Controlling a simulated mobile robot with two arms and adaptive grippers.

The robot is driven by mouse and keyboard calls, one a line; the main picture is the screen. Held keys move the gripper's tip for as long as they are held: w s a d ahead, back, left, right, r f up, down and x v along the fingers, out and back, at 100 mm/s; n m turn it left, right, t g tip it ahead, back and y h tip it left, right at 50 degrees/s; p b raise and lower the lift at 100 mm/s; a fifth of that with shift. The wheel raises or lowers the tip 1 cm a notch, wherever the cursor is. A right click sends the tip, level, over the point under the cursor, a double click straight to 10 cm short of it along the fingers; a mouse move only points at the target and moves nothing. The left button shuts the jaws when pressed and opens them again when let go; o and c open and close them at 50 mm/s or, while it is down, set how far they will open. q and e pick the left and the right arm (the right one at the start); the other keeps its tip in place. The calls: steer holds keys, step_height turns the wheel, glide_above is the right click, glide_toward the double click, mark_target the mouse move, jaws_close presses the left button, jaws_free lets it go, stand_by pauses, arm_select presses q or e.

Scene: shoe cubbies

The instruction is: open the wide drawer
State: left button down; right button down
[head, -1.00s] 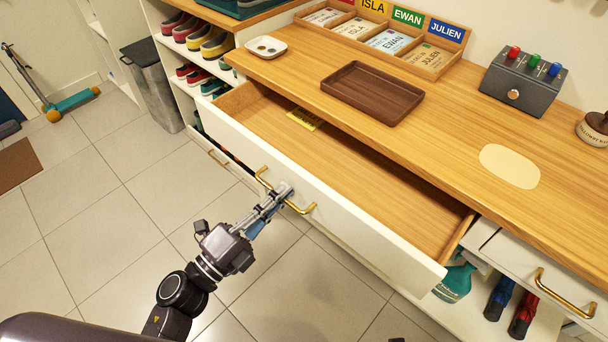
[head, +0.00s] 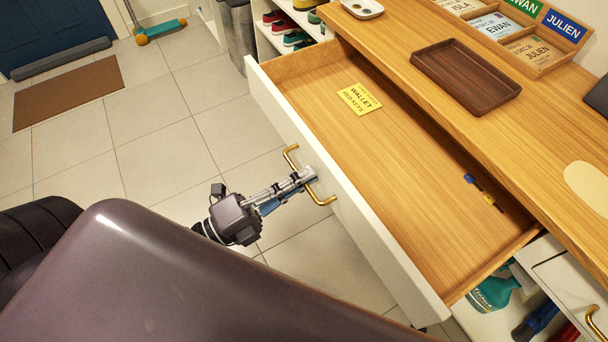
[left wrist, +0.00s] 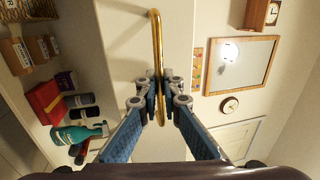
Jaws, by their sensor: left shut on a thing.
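The wide drawer (head: 338,197) is pulled far out from under the wooden counter, its white front standing clear of the cabinet. Its brass bar handle (head: 323,200) is on the front face. My left gripper (head: 307,178) is shut on that handle, near its middle. In the left wrist view the fingers (left wrist: 160,100) close around the brass handle (left wrist: 157,45). Inside the drawer lie a yellow card with writing on it (head: 359,98) and a small dark item with blue and yellow parts (head: 483,190). My right gripper is not in view.
On the counter (head: 400,35) are a brown tray (head: 466,77), a small white dish (head: 362,8) and a rack of name cards (head: 520,35). A narrower drawer (head: 572,290) with a brass handle is at the lower right. Tiled floor is clear left of the drawer.

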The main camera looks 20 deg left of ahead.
arm_select(q)
steer(key=c, duration=2.4)
jaws_free()
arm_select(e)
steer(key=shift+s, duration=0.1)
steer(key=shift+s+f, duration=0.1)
arm_select(q)
steer(key=v, duration=1.2)
